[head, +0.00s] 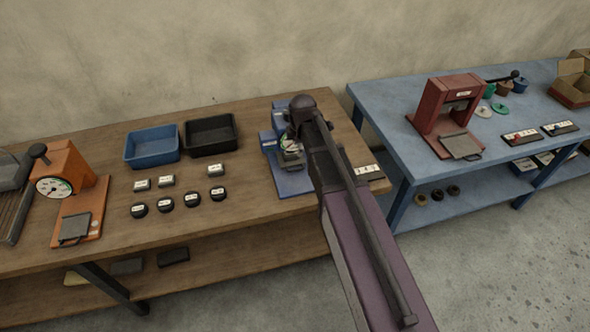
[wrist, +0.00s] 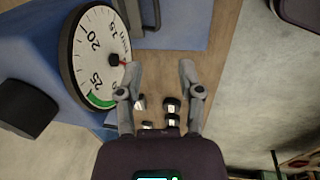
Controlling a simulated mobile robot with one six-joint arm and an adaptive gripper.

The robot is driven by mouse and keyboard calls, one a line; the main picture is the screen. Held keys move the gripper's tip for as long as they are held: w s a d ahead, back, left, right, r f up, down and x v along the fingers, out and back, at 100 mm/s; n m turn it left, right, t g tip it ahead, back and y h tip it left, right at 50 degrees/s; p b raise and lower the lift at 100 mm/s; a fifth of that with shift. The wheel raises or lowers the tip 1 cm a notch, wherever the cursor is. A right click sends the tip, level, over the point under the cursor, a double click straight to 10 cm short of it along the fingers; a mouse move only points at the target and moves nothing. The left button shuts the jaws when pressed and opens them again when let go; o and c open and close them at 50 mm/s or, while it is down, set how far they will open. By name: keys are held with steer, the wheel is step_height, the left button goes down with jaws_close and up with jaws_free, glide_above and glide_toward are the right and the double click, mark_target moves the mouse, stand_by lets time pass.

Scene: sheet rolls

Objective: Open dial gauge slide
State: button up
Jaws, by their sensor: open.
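The blue dial gauge stand (head: 292,183) is on the wooden bench in the head view, partly hidden behind my arm. In the wrist view its round white dial (wrist: 97,52) fills the upper left, with a black rim, a red pointer and a green band. A dark upright part (wrist: 134,14) shows at the top, beyond the fingertips; I cannot tell if it is the slide. A dark knob (wrist: 27,108) is at the left. My gripper (wrist: 158,70) is open and empty, its left finger close beside the dial rim. The head view hides the fingers.
A blue tray (head: 152,147) and a black tray (head: 211,134) stand left of the gauge, with several small labelled pieces in front. An orange dial press (head: 66,172) is farther left. A blue table (head: 393,123) with a red press (head: 444,112) is at the right.

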mark_target(295, 170)
steer(key=shift+w+a, duration=0.15)
steer(key=shift+a, duration=0.05)
steer(key=shift+f, duration=0.2)
steer(key=w+f+b, duration=0.1)
steer(key=f+b, duration=0.7)
steer(key=b, duration=0.1)
steer(key=w+f+b, duration=0.1)
steer(key=f+b, duration=0.3)
steer(key=f, duration=0.1)
steer(key=shift+w+a+f+b, duration=0.1)
steer(key=shift+w+a+b, duration=0.2)
steer(key=shift+a, duration=0.1)
stand_by(0.5)
steer(key=shift+c, duration=0.2)
jaws_close()
steer(key=shift+s, duration=0.1)
